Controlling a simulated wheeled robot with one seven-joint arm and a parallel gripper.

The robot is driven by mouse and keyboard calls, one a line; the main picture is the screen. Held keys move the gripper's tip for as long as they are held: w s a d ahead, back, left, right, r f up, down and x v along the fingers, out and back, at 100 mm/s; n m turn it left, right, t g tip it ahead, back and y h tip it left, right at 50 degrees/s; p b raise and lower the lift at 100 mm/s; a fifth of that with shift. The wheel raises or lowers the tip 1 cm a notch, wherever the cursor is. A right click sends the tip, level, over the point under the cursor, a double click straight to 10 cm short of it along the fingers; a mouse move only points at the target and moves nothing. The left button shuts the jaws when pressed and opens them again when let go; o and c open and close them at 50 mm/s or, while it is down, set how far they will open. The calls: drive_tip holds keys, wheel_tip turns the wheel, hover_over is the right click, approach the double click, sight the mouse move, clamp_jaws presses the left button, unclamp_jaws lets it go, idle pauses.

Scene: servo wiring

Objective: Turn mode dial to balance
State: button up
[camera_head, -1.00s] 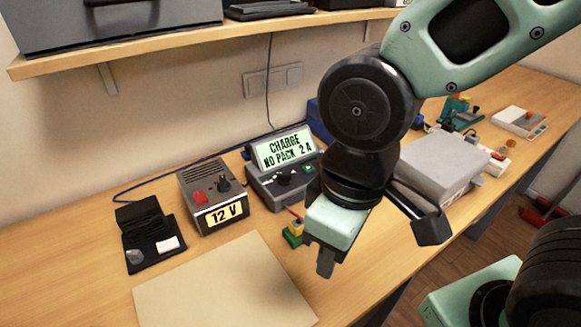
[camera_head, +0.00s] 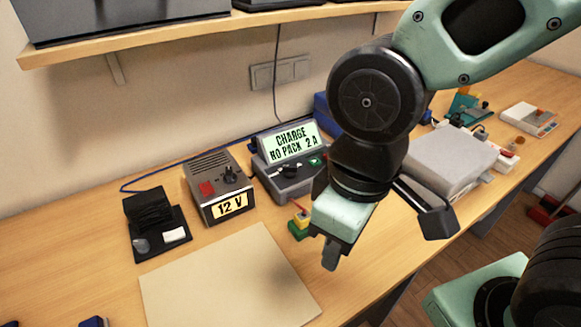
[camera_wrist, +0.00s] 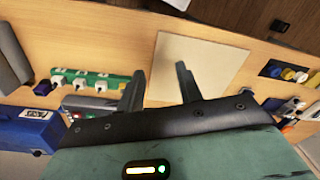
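The charger (camera_head: 287,178) is a grey unit on the bench. Its tilted screen (camera_head: 293,143) reads "CHARGE NO PACK 2 A". Its dark dial (camera_head: 290,171) is on the front panel below the screen, beside a green button (camera_head: 315,162). The dial's exact pointing is too small to tell. My gripper (camera_head: 330,262) hangs over the bench in front and to the right of the charger, apart from the dial. In the wrist view my gripper (camera_wrist: 160,75) has its two fingers spread with nothing between them. The wrist view does not clearly show the dial.
A 12 V supply box (camera_head: 217,188) stands left of the charger. A black stand (camera_head: 150,225) is farther left. A small green and yellow part (camera_head: 298,226) lies near my gripper. A beige mat (camera_head: 230,280) lies bare in front. A grey box (camera_head: 447,160) stands right. A shelf (camera_head: 200,38) overhangs.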

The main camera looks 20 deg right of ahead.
drive_tip(key=w+a+n+b, duration=0.1)
drive_tip(key=w+a, duration=0.1)
drive_tip(key=w, duration=0.4)
wheel_tip(320, 180, up, 4)
drive_tip(key=n+b, duration=0.4)
drive_tip(key=n, duration=0.2)
hover_over(292, 165)
drive_tip(key=shift+h, duration=0.3)
wheel_tip(292, 165, down, 18)
drive_tip(key=shift+s+r+p, duration=0.1)
drive_tip(key=shift+r+p, duration=0.15)
drive_tip(key=shift+p, duration=0.6)
clamp_jaws()
